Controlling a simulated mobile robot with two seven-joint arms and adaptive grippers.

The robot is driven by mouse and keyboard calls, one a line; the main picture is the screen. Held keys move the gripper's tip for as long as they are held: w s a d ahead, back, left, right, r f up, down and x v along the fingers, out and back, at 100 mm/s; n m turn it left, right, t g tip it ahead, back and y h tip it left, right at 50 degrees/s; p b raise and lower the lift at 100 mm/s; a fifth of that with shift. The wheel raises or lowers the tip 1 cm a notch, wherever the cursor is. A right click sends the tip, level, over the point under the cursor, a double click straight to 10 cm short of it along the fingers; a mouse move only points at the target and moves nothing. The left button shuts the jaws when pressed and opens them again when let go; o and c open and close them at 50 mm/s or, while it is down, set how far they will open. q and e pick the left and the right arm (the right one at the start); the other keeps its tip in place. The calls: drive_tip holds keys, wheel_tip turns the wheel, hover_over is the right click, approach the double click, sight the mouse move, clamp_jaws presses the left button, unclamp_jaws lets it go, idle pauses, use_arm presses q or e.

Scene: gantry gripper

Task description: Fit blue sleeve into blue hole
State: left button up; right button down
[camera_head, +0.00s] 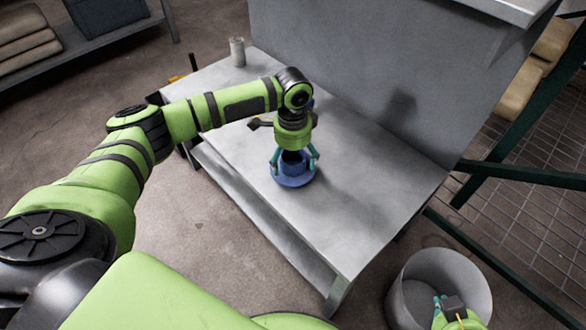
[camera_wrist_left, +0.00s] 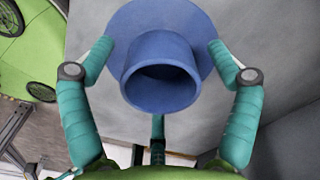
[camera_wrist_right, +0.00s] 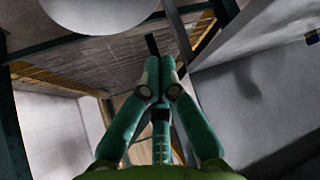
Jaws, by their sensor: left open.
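A blue flanged sleeve (camera_head: 294,175) is on the grey table, below my left gripper (camera_head: 294,158). In the left wrist view the sleeve (camera_wrist_left: 160,75) shows as a hollow tube rising from a wide round flange. I cannot tell whether tube and flange are one piece or two. The teal fingers of my left gripper (camera_wrist_left: 162,58) are spread, one on each side of the flange; whether they touch it is unclear. No separate blue hole is clearly visible. A bit of blue (camera_head: 309,103) shows behind my left wrist. My right gripper (camera_wrist_right: 160,66) has its fingertips together, with nothing between them.
The grey table (camera_head: 370,205) has free room to the right of the sleeve and a tall grey panel (camera_head: 350,75) behind it. A small grey cylinder (camera_head: 237,52) stands at its far left corner. A round grey bin (camera_head: 440,275) is on the floor near my right gripper.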

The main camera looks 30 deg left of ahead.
use_arm(q)
drive_tip(key=c, duration=1.4)
